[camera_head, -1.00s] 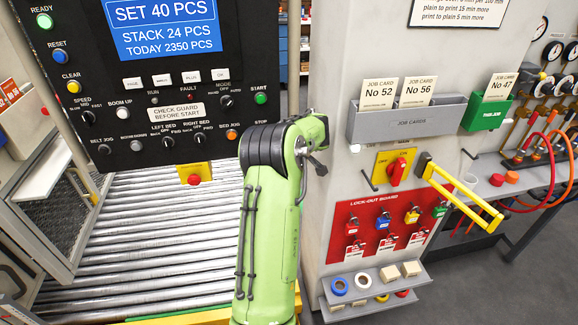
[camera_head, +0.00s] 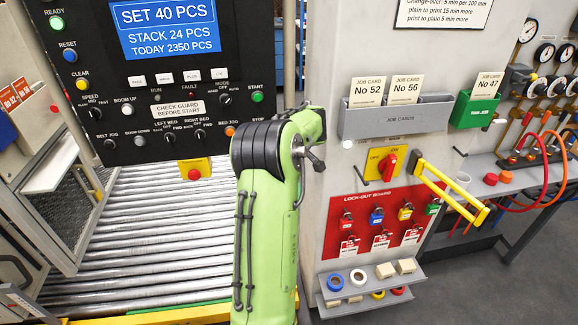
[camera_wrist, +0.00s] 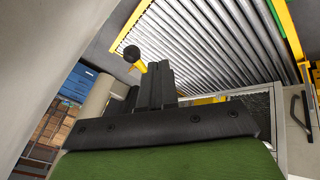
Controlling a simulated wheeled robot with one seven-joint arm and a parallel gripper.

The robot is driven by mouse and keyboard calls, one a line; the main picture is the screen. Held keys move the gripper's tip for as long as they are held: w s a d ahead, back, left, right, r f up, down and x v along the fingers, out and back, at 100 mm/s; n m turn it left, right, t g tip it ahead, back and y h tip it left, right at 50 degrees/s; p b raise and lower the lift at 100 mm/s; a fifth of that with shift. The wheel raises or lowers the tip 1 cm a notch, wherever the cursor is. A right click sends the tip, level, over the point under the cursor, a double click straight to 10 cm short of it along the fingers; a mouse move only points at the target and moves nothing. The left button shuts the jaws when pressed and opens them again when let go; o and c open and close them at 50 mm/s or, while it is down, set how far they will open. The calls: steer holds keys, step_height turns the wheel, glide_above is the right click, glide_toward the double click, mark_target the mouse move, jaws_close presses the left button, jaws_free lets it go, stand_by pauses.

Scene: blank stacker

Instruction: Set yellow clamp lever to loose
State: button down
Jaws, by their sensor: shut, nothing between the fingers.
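A yellow lever with a black ball knob (camera_wrist: 131,53) shows in the wrist view, just left of my fingertips; I take it for the clamp lever. Its lower part is hidden behind my fingers, and its setting cannot be read. My gripper (camera_wrist: 159,68) is shut and empty, its black fingers close beside the lever; I cannot tell whether they touch it. In the head view my green arm shows, but the gripper and this lever do not.
A roller bed (camera_wrist: 215,40) lies beyond the fingers. In the head view, a control panel (camera_head: 130,105) hangs left of my arm. On the right are a lock-out board (camera_head: 380,222), a red rotary switch (camera_head: 388,164) and a projecting yellow bar (camera_head: 450,187).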

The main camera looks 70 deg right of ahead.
steer(key=v, duration=0.6)
steer(key=shift+s+d+r, duration=0.15)
steer(key=shift+d+r, duration=0.1)
steer(key=shift+r, duration=0.15)
